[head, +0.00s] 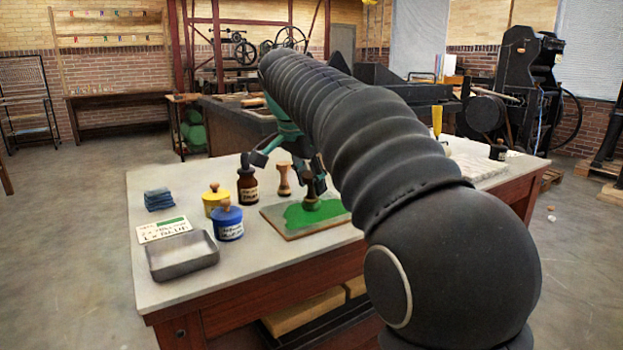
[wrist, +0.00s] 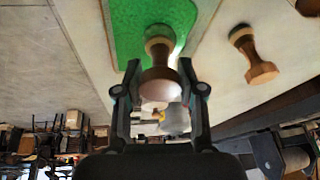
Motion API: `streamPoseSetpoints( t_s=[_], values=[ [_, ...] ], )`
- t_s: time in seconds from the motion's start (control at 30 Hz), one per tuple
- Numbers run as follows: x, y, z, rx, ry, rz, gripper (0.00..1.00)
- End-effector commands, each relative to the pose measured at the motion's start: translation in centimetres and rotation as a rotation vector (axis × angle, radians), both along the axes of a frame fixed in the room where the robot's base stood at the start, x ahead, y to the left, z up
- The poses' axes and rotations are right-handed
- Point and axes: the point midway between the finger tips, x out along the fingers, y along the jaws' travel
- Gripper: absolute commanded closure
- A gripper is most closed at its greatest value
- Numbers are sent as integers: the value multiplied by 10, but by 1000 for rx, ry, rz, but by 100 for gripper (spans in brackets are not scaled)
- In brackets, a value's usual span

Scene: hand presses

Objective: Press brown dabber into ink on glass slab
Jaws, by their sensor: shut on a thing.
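The glass slab (head: 290,233) lies on the table with a patch of green ink (head: 300,213) on it; the ink also fills the top of the wrist view (wrist: 120,30). My gripper (head: 311,180) is over the slab. In the wrist view its two fingers (wrist: 158,72) are shut on the brown dabber (wrist: 160,78) by its handle. The dabber (head: 312,200) stands about upright, its base down at the green ink and seeming to touch it. A second, lighter wooden dabber (head: 284,180) stands on the table behind the slab, apart from my gripper.
Further left are blue cloths (head: 158,200), a lettered card (head: 164,230) and a grey tray (head: 182,262). My arm hides the table's middle right.

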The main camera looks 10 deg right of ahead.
Motion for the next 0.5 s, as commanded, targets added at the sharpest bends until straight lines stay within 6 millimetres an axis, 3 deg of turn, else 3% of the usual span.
streamPoseSetpoints(
  t_s=[0.23, 0.5],
  values=[
    [0, 0, -1, 0, 6, -1, 96],
    [0, 0, 19, 0, 4, 0, 96]
  ],
)
